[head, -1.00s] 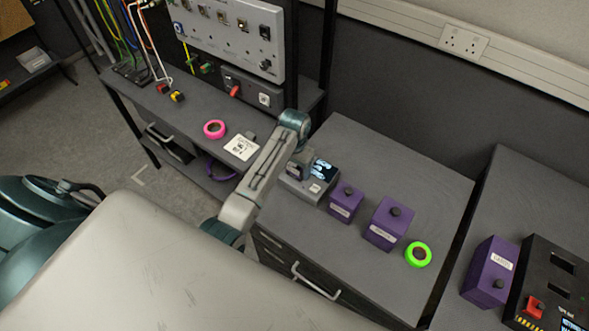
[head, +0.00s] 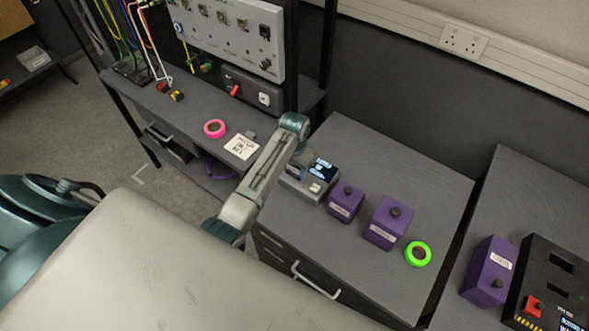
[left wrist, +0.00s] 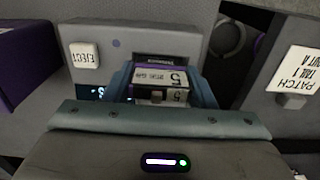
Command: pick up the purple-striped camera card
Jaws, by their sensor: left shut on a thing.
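The purple-striped camera card (left wrist: 160,76) has a pale label with a 5 on it. In the left wrist view it sits between the two teal fingers of my left gripper (left wrist: 162,88), which is shut on it. The card is right in front of the slot of the grey card reader (left wrist: 125,38); I cannot tell whether its far end is clear of the slot. In the head view the reader (head: 296,190) stands on the grey cabinet, with my left gripper (head: 297,170) at its left back side. The card is too small to make out there. My right gripper is not in view.
Two purple boxes (head: 346,203) (head: 387,223) and a green tape roll (head: 418,254) stand right of the reader. A pink tape roll (head: 214,129) and a white patch label (head: 241,147) lie on the left shelf. The cabinet top (head: 400,165) behind the boxes is clear.

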